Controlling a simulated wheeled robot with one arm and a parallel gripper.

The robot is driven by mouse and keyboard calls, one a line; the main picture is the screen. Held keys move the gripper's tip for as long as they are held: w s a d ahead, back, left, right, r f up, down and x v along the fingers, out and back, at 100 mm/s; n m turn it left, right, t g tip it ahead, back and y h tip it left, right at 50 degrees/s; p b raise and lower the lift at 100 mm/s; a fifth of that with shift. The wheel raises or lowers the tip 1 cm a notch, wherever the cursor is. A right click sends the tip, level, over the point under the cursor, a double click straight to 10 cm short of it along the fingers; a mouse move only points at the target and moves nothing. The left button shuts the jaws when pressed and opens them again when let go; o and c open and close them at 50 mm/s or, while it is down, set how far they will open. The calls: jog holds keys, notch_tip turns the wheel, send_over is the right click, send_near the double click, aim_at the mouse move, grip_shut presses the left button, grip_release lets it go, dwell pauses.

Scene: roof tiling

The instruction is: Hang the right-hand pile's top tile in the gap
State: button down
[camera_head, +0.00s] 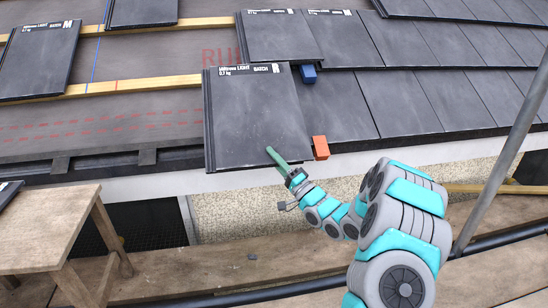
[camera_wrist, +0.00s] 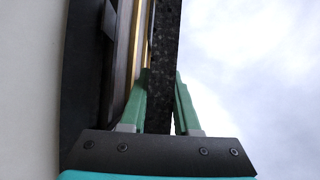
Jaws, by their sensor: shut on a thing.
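My gripper (camera_head: 278,158) is shut on the lower edge of a dark grey tile (camera_head: 250,120), with white lettering along its top edge. In the wrist view the two green fingers of my gripper (camera_wrist: 162,85) stand on either side of the tile (camera_wrist: 163,40), seen edge-on. The tile is over the lower course at the eaves, left of the laid tiles (camera_head: 345,105). Its top edge is near the batten (camera_head: 150,87). Its lower edge hangs past the eaves. Whether it rests on the batten is hidden. The uncovered roof (camera_head: 100,128) shows to its left.
An orange block (camera_head: 320,147) and a blue block (camera_head: 308,73) sit at the right of the held tile. A wooden trestle (camera_head: 45,225) stands at lower left, with a dark tile corner (camera_head: 8,190) on it. A grey pole (camera_head: 505,160) slants at right.

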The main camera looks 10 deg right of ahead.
jog(key=shift+w+f+b, duration=0.35)
jog(key=shift+w+f, duration=0.15)
jog(key=shift+f, duration=0.3)
jog(key=shift+w+f+p, duration=0.35)
jog(key=shift+w+f, duration=0.2)
jog(key=shift+w+f+p, duration=0.2)
jog(key=shift+w+f, duration=0.25)
jog(key=shift+f, duration=0.2)
jog(key=shift+w+f+p, duration=0.15)
jog(key=shift+w+f, duration=0.25)
jog(key=shift+f, duration=0.2)
jog(key=shift+f+p, duration=0.1)
jog(key=shift+p, duration=0.75)
jog(key=w+r+p, duration=0.3)
jog(key=w, duration=0.2)
jog(key=shift+r, duration=0.35)
dwell(3.7)
